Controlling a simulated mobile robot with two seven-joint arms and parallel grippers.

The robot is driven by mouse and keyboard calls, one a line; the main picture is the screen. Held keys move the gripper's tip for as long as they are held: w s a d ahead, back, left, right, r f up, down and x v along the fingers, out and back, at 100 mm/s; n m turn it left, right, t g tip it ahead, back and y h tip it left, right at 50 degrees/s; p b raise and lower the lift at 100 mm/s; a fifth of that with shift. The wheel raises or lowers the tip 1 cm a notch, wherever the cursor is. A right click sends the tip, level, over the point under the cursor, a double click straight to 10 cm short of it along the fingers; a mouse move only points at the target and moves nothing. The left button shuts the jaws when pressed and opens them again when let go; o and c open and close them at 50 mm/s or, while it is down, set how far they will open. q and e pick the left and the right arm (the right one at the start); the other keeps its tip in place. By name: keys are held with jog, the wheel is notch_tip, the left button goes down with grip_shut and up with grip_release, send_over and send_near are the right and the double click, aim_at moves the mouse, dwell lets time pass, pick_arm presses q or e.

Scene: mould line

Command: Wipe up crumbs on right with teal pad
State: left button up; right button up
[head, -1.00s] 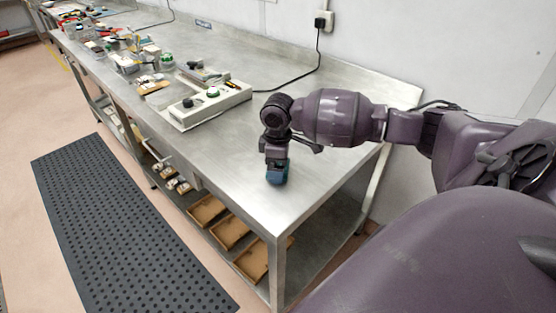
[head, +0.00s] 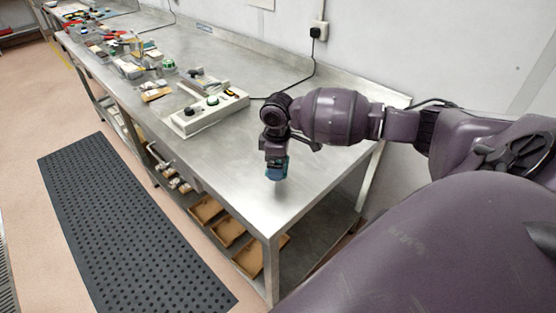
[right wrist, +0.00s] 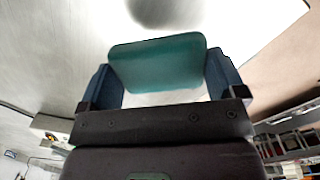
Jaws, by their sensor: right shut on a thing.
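My right gripper (head: 276,165) is shut on the teal pad (right wrist: 158,62), with one finger at each end of the pad in the right wrist view. In the head view the pad (head: 277,172) hangs below the gripper over the near end of the steel bench (head: 235,165). I cannot tell surely whether it touches the bench top. A dark soft-edged patch shows on the bench beyond the pad in the right wrist view. No crumbs can be made out. My left gripper is not in view.
A pale control box (head: 208,113) with buttons stands on the bench, its black cable running to a wall socket (head: 318,32). Several tools and parts lie farther along. Brown trays (head: 228,231) sit on the lower shelf. The bench around the pad is clear.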

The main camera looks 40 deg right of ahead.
jog(key=shift+r+p, duration=0.5)
jog(key=shift+r, duration=0.25)
jog(key=shift+r+p, duration=0.3)
jog(key=shift+p, duration=0.1)
jog(key=shift+r, duration=0.15)
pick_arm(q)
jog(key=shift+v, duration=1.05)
